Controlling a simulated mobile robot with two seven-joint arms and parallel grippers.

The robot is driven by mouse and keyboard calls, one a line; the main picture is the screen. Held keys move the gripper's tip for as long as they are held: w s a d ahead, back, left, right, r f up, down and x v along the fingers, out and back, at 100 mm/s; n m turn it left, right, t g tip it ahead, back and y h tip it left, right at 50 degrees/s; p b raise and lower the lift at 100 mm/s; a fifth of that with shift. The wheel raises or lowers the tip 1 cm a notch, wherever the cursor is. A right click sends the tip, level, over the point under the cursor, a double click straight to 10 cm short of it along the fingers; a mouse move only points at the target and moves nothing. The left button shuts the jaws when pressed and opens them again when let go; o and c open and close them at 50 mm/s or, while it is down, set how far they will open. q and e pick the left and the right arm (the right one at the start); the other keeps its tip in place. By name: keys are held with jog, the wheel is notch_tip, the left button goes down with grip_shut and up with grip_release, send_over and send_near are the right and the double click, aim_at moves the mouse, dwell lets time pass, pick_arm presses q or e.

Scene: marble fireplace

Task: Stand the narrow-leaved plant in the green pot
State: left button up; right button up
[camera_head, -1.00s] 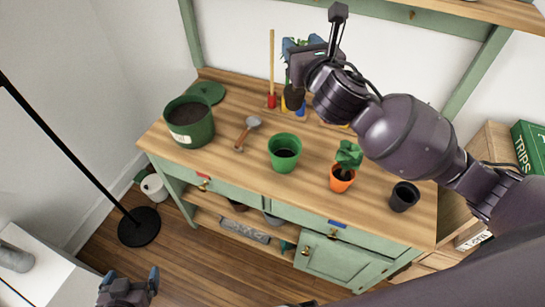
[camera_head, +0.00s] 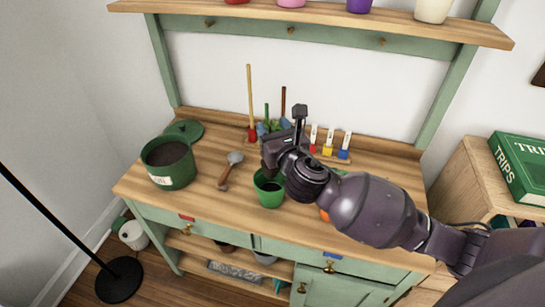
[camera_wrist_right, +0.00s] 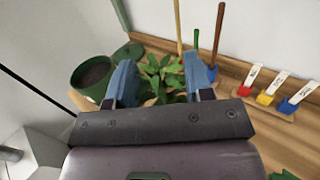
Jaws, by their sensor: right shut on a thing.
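The green pot (camera_head: 269,198) stands upright on the wooden bench top, with dark soil inside. My right gripper (camera_head: 274,127) is above it, its blue fingers pointing away from me. In the right wrist view, the green leafy plant (camera_wrist_right: 163,72) shows between the fingers of the right gripper (camera_wrist_right: 160,85), which is shut on it. The plant's lower part is hidden in that view. In the head view the wrist and fingers hide most of the plant, and I cannot tell whether its base is inside the pot. My left gripper is out of view.
A large dark green soil tub (camera_head: 172,178) and a trowel (camera_head: 229,172) are left of the pot. An orange pot (camera_head: 324,214) is mostly hidden behind my right arm.

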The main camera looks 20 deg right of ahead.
jog(key=b, duration=0.2)
send_over(270, 173)
jog(key=w+d, duration=0.1)
notch_tip(270, 173, down, 7)
jog(key=shift+d+f, duration=0.1)
jog(key=shift+f, duration=0.4)
jog(key=o, duration=1.2)
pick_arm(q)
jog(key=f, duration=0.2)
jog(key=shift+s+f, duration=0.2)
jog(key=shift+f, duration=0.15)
